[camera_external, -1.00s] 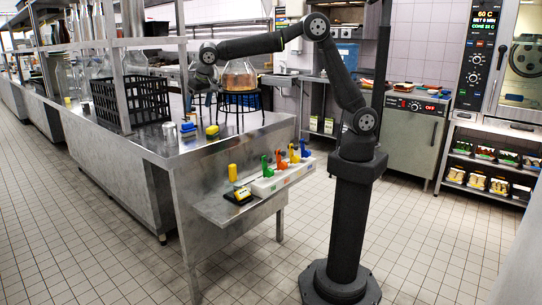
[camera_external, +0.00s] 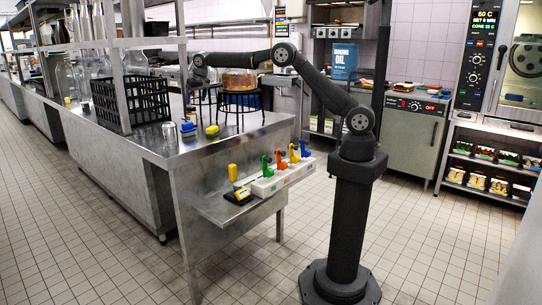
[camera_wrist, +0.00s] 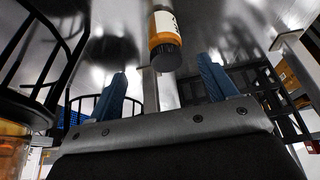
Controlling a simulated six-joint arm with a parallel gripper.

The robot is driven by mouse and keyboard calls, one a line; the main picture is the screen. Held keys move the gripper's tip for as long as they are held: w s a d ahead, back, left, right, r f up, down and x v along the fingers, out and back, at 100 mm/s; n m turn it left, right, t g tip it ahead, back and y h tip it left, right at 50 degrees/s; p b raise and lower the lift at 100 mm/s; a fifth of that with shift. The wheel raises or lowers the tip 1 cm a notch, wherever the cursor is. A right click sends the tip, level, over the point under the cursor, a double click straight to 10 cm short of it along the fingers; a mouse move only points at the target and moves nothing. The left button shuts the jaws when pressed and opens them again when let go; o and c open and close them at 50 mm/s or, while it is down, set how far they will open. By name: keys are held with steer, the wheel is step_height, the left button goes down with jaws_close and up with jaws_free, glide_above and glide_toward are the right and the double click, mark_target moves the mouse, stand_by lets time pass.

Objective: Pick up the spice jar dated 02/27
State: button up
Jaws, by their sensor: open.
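In the wrist view a small spice jar (camera_wrist: 163,40) with a black lid, amber body and white label shows ahead of my gripper (camera_wrist: 161,72), between the lines of its two blue fingers. The fingers are apart with nothing between them, and the jar looks just beyond their tips. Only part of the label's dark print shows, so I cannot read the date. In the external view my gripper (camera_external: 190,100) hangs over the steel bench, close above small items (camera_external: 188,128) near its front edge; I cannot tell which is this jar.
A black wire stand (camera_external: 241,98) holding an amber-filled glass vessel (camera_external: 239,80) stands close right of my gripper. A black crate (camera_external: 141,103) stands to the left. A lower shelf holds a rack of coloured tools (camera_external: 281,178).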

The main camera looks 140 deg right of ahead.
mark_target(194, 108)
steer(key=x, duration=0.5)
steer(key=shift+d+f, duration=0.15)
steer(key=shift+f, duration=0.25)
steer(key=shift+d+x, duration=0.15)
steer(key=shift+x, duration=1.15)
steer(key=shift+d+x, duration=0.1)
steer(key=shift+x, duration=1.15)
steer(key=shift+w+r, duration=0.1)
steer(key=shift+w, duration=0.1)
steer(key=shift+r, duration=0.1)
steer(key=c, duration=1.2)
